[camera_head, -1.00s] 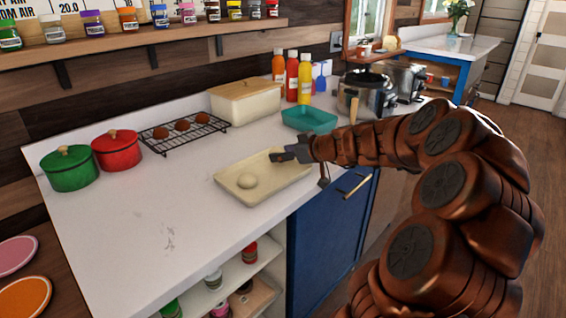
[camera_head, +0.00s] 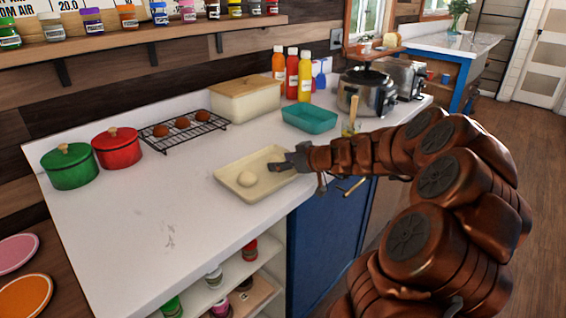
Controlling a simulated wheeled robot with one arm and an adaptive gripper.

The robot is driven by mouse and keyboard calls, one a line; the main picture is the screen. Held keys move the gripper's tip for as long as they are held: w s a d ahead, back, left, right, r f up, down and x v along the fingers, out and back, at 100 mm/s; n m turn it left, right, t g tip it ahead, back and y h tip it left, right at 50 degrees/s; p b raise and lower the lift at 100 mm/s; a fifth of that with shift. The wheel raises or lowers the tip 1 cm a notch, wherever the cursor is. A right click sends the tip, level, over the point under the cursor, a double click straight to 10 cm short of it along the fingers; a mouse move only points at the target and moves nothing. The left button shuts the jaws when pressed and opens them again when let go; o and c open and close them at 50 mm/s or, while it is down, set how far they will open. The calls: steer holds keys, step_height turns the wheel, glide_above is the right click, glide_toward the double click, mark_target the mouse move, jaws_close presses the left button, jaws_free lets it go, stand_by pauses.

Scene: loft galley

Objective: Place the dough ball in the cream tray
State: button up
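The pale dough ball (camera_head: 247,180) rests inside the cream tray (camera_head: 228,190), in its left front part. The tray lies flat on the white counter near its front edge. My gripper (camera_head: 277,167) is over the right side of the tray, to the right of the dough ball and apart from it. It is small and seen from the side, so whether its fingers are open or shut does not show clearly. Nothing can be seen held in it. My arm hides part of the tray's right edge.
A teal tray (camera_head: 309,119) sits behind my arm. A cream bread box (camera_head: 245,100), a wire rack (camera_head: 184,130) with brown rolls, and red (camera_head: 117,149) and green (camera_head: 69,166) pots stand along the wall. The counter's left front is clear. A steel cooker (camera_head: 365,92) stands at the right.

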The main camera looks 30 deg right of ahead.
steer(key=shift+o, duration=1)
steer(key=shift+r, duration=0.2)
steer(key=b+v, duration=0.1)
steer(key=v, duration=1.1)
steer(key=shift+f, duration=0.1)
